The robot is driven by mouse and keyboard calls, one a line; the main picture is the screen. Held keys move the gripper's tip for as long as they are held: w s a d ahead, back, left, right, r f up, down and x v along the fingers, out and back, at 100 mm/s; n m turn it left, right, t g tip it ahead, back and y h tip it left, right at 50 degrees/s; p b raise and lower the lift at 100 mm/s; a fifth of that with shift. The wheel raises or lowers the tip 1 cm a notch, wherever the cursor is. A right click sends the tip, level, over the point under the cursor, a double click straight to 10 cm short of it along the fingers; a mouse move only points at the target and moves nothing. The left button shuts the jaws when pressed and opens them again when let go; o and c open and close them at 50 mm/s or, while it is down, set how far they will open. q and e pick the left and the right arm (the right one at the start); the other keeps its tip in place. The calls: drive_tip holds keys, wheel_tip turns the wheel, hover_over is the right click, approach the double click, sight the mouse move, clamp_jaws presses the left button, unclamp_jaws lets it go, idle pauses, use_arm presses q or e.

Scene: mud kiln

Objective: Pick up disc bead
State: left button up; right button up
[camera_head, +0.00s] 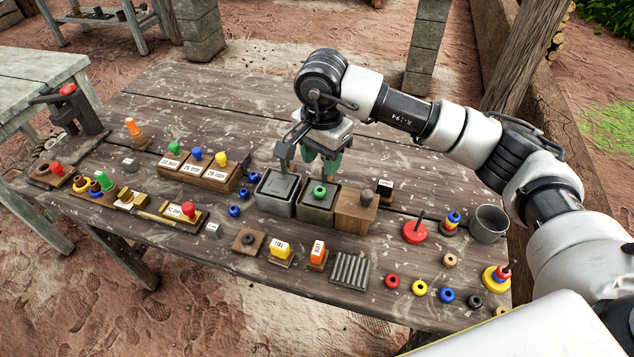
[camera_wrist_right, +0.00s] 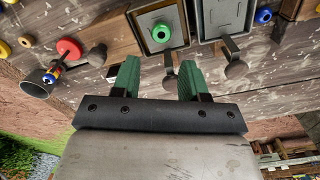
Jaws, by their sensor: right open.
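Several ring-shaped, disc-like beads are in view; I cannot tell for sure which one is the disc bead. A green bead (camera_head: 320,192) lies in a grey box (camera_head: 318,213); it also shows in the right wrist view (camera_wrist_right: 162,32), ahead of the fingers. A red bead (camera_head: 392,281), a yellow bead (camera_head: 419,287), a blue bead (camera_head: 446,295), a black bead (camera_head: 473,301) and a tan bead (camera_head: 450,260) lie loose at the front right. My right gripper (camera_head: 320,165) is open and empty, its green fingers pointing down behind the green bead. My left gripper is out of view.
A second grey box (camera_head: 277,192) stands left of the green bead's box, and a wooden block (camera_head: 356,211) right of it. A metal cup (camera_head: 489,223) and a red disc with a peg (camera_head: 415,232) stand at the right. The table's back (camera_head: 210,100) is clear.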

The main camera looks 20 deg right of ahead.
sight(320, 186)
drive_tip(key=shift+s+f, duration=0.2)
drive_tip(key=shift+f, duration=1)
drive_tip(key=shift+w+f, duration=0.1)
drive_tip(key=shift+f, duration=0.2)
wheel_tip(320, 186, down, 5)
drive_tip(key=shift+w+a+p, duration=0.1)
drive_tip(key=shift+p, duration=0.4)
drive_tip(key=shift+f, duration=0.15)
drive_tip(key=c, duration=0.5)
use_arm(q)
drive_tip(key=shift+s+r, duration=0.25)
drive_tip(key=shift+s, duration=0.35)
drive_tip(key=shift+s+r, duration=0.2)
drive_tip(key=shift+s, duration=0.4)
use_arm(e)
drive_tip(key=shift+c, duration=1.2)
